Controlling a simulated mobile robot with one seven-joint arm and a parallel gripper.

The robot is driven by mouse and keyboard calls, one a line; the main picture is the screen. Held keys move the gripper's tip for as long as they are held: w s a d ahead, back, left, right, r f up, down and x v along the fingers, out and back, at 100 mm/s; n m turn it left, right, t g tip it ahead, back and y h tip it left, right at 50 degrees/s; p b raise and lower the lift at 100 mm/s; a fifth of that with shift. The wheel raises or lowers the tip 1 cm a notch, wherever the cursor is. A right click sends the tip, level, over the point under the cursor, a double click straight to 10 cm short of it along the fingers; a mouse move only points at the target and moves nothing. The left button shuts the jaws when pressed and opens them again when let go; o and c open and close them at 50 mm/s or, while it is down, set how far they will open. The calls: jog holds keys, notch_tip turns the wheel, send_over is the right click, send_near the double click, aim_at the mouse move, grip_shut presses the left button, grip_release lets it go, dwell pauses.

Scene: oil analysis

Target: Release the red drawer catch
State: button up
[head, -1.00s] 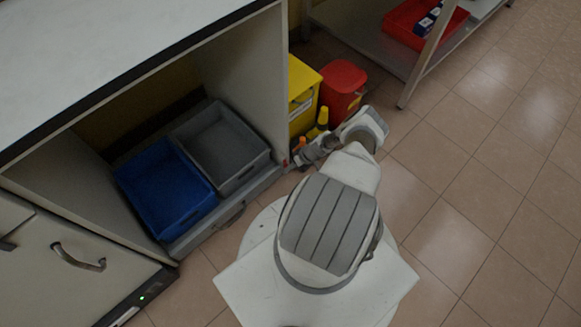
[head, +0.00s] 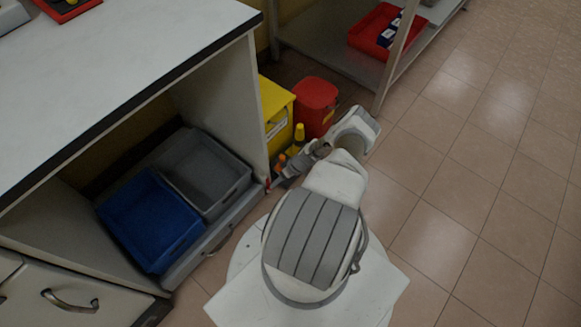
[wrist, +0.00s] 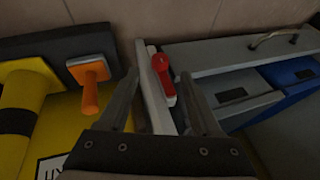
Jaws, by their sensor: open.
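The red drawer catch (wrist: 162,74) sits on the end of a pale upright panel in the wrist view, beside the grey drawer front (wrist: 225,58). In the head view the catch is a small red spot (head: 267,185) at the right end of the low drawer (head: 225,230). My gripper (wrist: 160,73) is open, with one finger on each side of the catch in the picture. Whether either finger touches it cannot be told. The drawer holds a blue tray (head: 150,215) and a grey tray (head: 207,172), and its front has a curved handle (wrist: 272,38).
A yellow bin (head: 275,112) and a red bin (head: 316,105) stand close to the right of the cabinet. The tiled floor (head: 460,200) at right is clear.

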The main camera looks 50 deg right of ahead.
jog(key=p+v, duration=0.3)
jog(key=v, duration=0.8)
jog(key=shift+r, duration=0.2)
jog(key=shift+d, duration=0.15)
